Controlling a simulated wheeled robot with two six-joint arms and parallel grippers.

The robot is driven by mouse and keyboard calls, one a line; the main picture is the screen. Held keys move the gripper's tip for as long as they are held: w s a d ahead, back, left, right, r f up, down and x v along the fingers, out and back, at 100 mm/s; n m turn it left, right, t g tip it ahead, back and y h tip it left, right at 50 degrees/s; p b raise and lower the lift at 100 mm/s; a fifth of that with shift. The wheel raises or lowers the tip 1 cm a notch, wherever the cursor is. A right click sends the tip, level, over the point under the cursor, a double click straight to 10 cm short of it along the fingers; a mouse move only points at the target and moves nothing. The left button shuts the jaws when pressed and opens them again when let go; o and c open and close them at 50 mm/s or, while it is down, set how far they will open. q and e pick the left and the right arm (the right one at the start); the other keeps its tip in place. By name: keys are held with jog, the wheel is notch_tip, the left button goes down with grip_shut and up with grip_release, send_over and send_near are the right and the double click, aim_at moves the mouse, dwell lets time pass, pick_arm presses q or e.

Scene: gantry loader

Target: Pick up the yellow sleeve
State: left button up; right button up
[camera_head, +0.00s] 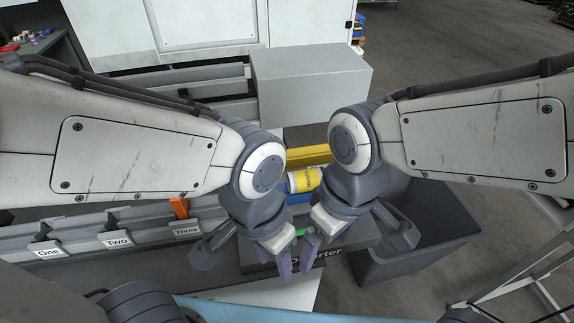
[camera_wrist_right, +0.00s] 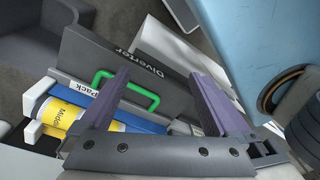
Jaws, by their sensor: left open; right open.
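The yellow sleeve (camera_head: 305,180) is a yellow cylinder with a white end and dark lettering. It lies between my two wrists in the head view, partly covered by the right one. In the right wrist view the sleeve (camera_wrist_right: 62,118) lies at the lower left beside a blue bar, outside the fingers. My right gripper (camera_head: 358,245) is open and empty; its purple-grey fingers (camera_wrist_right: 158,75) stand apart in its wrist view. My left gripper (camera_head: 245,258) is also open, with nothing seen between its fingers, in front of and left of the sleeve.
A green handle (camera_wrist_right: 125,85) stands by the "Pack" label, close to the right gripper's left finger. A panel marked "Diverter" (camera_wrist_right: 150,62) lies beyond it. Slots labelled One, Two and Three (camera_head: 115,241) run along the left. A dark bin (camera_head: 425,240) stands at right.

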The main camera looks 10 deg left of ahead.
aim_at(307, 173)
jog(key=w+a+r+n, duration=0.1)
jog(key=w+r+n, duration=0.1)
jog(key=w+n, duration=0.2)
jog(key=w+a+r+n, duration=0.1)
jog(key=w+r+n, duration=0.1)
jog(key=w, duration=0.5)
jog(key=w+a+r+n+h, duration=0.1)
jog(key=w+a+r+n, duration=0.1)
jog(key=w+n, duration=0.3)
jog(key=shift+w+a+r+n, duration=0.15)
jog(key=shift+w+n, duration=0.15)
jog(key=shift+w, duration=0.25)
jog(key=shift+w+n, duration=0.25)
jog(key=shift+n, duration=0.05)
notch_tip(307, 173, down, 5)
jog(key=shift+p, duration=0.45)
jog(key=shift+f, duration=0.3)
jog(key=f, duration=0.1)
jog(key=f+p, duration=0.2)
jog(key=shift+w+d+f, duration=0.2)
jog(key=shift+d+f, duration=0.1)
jog(key=shift+f, duration=0.5)
grip_shut()
